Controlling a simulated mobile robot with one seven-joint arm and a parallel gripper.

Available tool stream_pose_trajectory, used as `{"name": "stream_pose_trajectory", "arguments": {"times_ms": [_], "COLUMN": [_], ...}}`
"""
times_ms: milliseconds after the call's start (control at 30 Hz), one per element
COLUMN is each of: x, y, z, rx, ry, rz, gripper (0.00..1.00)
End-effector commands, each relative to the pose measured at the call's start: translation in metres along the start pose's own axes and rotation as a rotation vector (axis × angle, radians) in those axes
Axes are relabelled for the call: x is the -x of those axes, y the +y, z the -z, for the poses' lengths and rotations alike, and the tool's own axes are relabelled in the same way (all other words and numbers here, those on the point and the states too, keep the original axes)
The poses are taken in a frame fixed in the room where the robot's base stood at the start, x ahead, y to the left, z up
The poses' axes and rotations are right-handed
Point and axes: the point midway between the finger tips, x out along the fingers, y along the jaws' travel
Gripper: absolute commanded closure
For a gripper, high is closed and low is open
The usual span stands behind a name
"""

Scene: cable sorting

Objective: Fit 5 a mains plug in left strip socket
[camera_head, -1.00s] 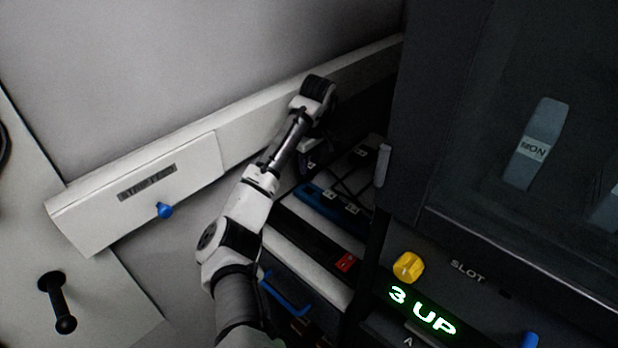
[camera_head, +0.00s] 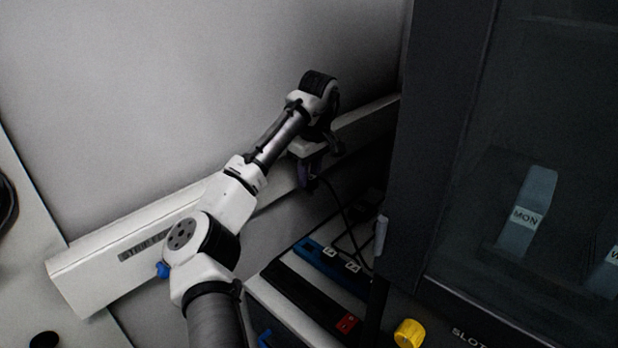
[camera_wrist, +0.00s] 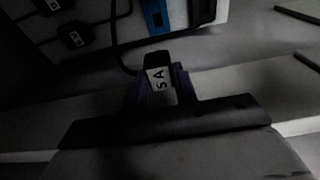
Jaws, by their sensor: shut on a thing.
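My gripper (camera_head: 308,176) is up against the white wall ledge, above and behind the power strips. A black cable runs from the plug down toward the strips. A black strip with a red switch (camera_head: 312,295) lies on a pale top, with a blue strip (camera_head: 330,264) behind it. The blue strip carries labelled plugs. The held plug is apart from both strips. Its pins are hidden.
A dark cabinet (camera_head: 445,150) with a glass front stands close on the right. A white ledge (camera_head: 110,268) with a label and a blue knob (camera_head: 163,270) runs along the wall. A yellow knob (camera_head: 409,333) sits at lower right. Loose cables trail behind the blue strip.

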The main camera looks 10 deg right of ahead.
Motion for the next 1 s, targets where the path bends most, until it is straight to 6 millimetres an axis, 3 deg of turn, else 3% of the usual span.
{"name": "stream_pose_trajectory", "arguments": {"times_ms": [1000], "x": [0.031], "y": [0.000], "z": [0.004], "rx": [0.000], "ry": [0.000], "rz": [-0.001], "gripper": [0.95]}}
